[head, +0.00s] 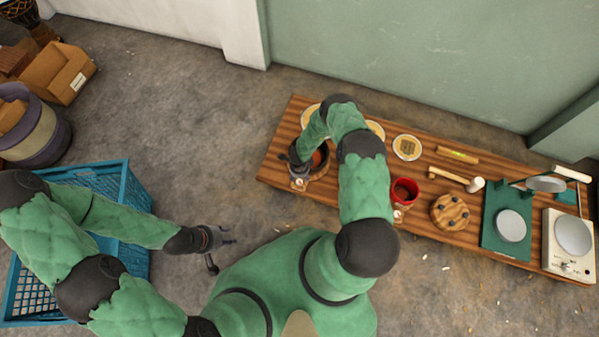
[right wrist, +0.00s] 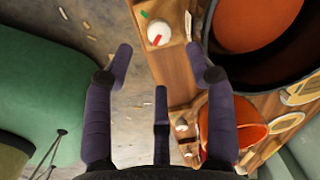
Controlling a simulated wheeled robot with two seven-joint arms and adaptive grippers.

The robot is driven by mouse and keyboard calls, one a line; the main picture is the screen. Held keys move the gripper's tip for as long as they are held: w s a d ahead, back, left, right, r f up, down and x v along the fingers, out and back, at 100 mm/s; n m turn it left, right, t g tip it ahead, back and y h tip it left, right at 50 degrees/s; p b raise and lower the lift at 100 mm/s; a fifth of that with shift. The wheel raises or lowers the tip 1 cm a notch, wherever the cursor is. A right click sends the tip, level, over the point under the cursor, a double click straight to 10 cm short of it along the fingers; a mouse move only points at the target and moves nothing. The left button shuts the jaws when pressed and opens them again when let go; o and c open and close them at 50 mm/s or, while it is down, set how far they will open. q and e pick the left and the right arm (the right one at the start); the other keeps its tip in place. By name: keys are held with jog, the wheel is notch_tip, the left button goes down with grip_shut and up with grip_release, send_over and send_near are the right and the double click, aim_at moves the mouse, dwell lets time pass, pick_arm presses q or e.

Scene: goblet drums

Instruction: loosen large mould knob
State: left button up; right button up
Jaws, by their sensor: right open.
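The large mould (right wrist: 305,62) is a dark round rim with an orange inside, at the upper right of the right wrist view. In the head view it sits at the bench's left end, partly hidden by my right arm. Its white knob (right wrist: 158,34), also in the head view (head: 298,183), is on a wooden block with a red and a green mark. My right gripper (right wrist: 158,62) is open and empty, its fingers spread, with the knob just beyond the fingertips and apparently untouched. My left gripper (head: 222,243) is apart from the bench, fingers spread and empty.
A smaller red mould (head: 404,191) with its own knob (right wrist: 181,125) stands to the right on the wooden bench (head: 275,165). Discs, a mallet (head: 455,179), a green stand and a scale lie further right. A blue crate (head: 125,178) is at the left.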

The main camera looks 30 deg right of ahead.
jog(key=shift+s+r, duration=0.15)
jog(key=shift+r, duration=1.8)
jog(key=shift+a, duration=0.1)
jog(key=s+a+r+n+y+p, duration=0.1)
jog(key=s+a+r+n+p, duration=0.1)
jog(key=s+a+r+n, duration=0.3)
jog(key=s+a+r+n+y+p, duration=0.1)
jog(key=s+a+r+n+p, duration=0.2)
jog(key=r+n, duration=0.6)
jog(key=s+a+r+n+y+p, duration=0.2)
jog(key=s+a+r+n, duration=0.5)
jog(key=r, duration=0.7)
jog(key=shift+s+a, duration=0.15)
jog(key=shift+a, duration=0.95)
jog(key=shift+r, duration=0.1)
